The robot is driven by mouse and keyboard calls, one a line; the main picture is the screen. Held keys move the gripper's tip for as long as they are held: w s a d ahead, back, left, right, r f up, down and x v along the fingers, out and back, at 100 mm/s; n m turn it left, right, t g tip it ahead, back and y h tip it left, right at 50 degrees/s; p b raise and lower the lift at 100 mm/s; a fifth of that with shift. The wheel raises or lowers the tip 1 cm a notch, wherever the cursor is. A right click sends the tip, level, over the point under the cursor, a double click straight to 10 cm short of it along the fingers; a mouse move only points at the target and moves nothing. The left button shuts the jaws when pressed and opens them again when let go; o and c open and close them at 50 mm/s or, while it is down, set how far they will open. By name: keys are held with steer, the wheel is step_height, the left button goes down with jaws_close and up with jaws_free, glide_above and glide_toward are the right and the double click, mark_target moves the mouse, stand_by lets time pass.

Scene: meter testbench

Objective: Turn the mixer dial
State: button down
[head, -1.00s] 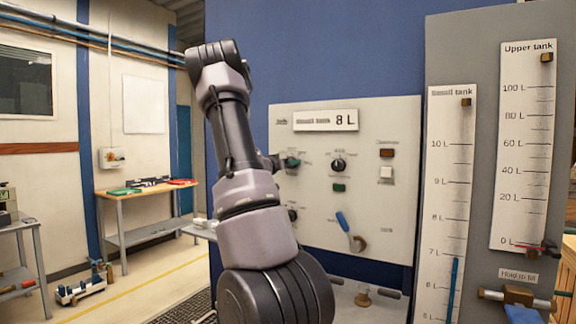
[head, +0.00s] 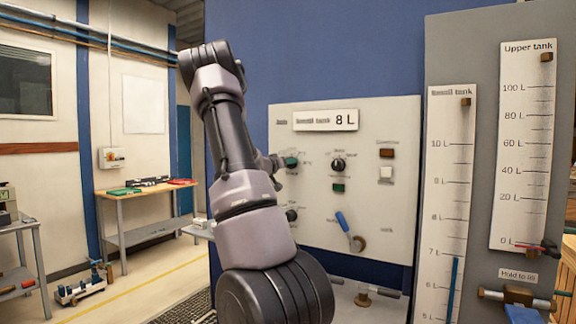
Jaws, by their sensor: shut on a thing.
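A pale control panel (head: 372,245) stands on the blue wall, with small labels too blurred to read. I cannot tell from the labels which one is the mixer dial.
The display (head: 326,120) reads 8 L. Tank gauges (head: 448,200) stand to the right. A wooden workbench (head: 150,190) stands left, with open floor before it.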

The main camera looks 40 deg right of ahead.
steer(key=n, duration=0.6)
steer(key=shift+n, duration=0.3)
stand_by(0.5)
steer(key=shift+c, duration=1.4)
jaws_free()
steer(key=shift+a, duration=0.1)
steer(key=v, duration=1)
steer(key=shift+a, duration=0.35)
